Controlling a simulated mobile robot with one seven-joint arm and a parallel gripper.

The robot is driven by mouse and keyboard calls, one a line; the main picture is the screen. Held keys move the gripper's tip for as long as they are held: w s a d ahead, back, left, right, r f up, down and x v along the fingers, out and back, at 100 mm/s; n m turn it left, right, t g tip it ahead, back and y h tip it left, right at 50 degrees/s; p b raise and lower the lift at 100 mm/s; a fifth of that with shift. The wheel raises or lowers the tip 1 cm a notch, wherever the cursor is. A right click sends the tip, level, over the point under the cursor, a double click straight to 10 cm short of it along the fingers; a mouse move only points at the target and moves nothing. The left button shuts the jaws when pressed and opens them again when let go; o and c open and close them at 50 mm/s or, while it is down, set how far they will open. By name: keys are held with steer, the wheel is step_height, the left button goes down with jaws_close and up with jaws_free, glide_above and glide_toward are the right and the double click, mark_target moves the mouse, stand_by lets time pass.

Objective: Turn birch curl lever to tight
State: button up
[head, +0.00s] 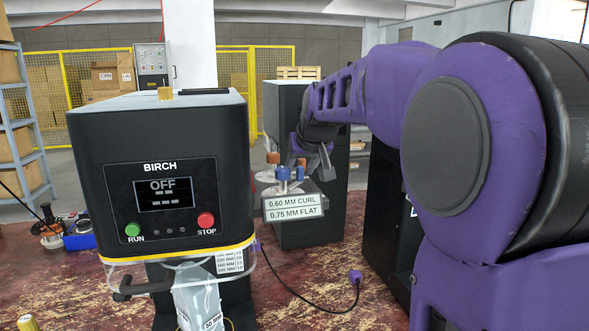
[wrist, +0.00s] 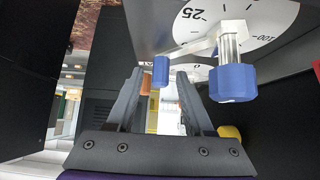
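The Birch machine (head: 160,170) stands at left with its screen reading OFF. At its right side a lever with blue ends (head: 283,174) sits above a label plate reading 0.60 MM CURL, 0.75 MM FLAT (head: 294,206). In the wrist view, a white dial (wrist: 262,18) marked 25 and 100 carries a metal post with a blue cap (wrist: 233,83) and an arm ending in a smaller blue handle (wrist: 161,70). My gripper (wrist: 161,78) is open, its fingertips on either side of the small handle in the picture. Contact cannot be told. No tight marking is readable.
An orange-brown knob (head: 272,158) stands on a second dial behind the blue lever. A dark cabinet (head: 289,110) is behind. A yellow round part (wrist: 230,132) shows beside my right finger. A cable (head: 305,297) lies on the floor.

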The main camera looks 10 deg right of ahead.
jaws_close()
stand_by(1.2)
